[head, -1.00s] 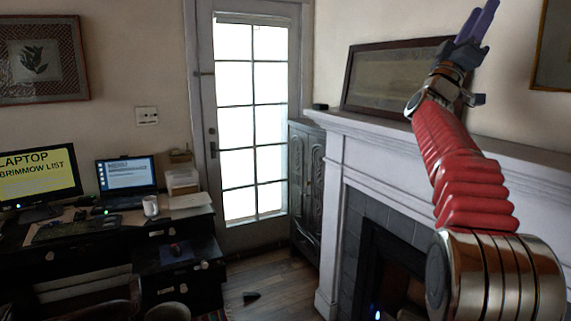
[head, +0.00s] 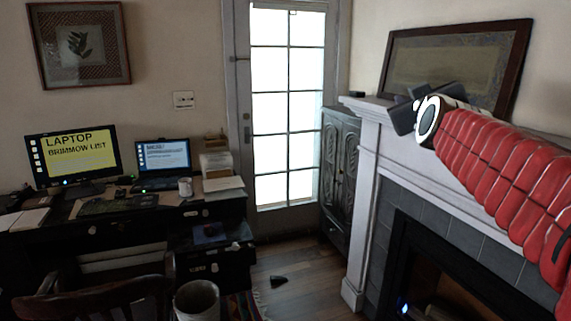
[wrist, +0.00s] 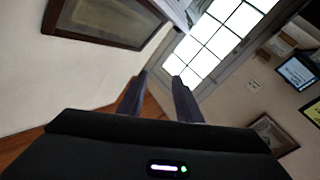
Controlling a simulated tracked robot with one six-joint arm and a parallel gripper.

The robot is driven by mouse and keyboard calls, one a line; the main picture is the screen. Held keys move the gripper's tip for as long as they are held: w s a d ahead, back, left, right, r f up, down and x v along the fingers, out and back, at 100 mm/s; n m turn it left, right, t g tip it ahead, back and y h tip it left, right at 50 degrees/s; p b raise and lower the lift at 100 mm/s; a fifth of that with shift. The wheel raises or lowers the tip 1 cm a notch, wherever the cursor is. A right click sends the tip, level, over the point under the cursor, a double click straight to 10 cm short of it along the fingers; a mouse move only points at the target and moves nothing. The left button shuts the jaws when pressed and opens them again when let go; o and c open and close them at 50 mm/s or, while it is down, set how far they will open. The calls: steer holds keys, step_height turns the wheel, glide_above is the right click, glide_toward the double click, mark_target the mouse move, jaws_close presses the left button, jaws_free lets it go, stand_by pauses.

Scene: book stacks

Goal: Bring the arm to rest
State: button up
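My red segmented arm (head: 505,180) reaches in from the right edge in the head view, in front of the fireplace. My gripper is at its far end, a dark shape in front of the mantel below the framed picture; its fingers are mostly hidden there behind the wrist. In the wrist view my gripper (wrist: 160,76) shows two dark purple fingers standing apart with nothing between them. It is open and empty, and it touches nothing that I can see.
The mantel (head: 372,107) and a framed picture (head: 455,62) are close behind the arm. A dark cabinet (head: 340,170) stands beside the glazed door (head: 288,110). The floor (head: 305,275) between is mostly clear.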

steer(key=s+a+f+g+y, duration=0.1)
steer(key=s+a+f+g, duration=0.15)
steer(key=s+f, duration=0.35)
steer(key=s+a+f+m+g+y, duration=0.15)
steer(key=s+a+f, duration=0.25)
steer(key=f, duration=0.4)
steer(key=s+a+f+g+y, duration=0.1)
steer(key=s+a+f+g, duration=0.15)
steer(key=s+f, duration=0.35)
steer(key=s+a+f+m+g, duration=0.2)
steer(key=s+f+g, duration=0.4)
steer(key=s+f, duration=1.2)
steer(key=shift+a+f, duration=0.35)
steer(key=shift+f, duration=0.2)
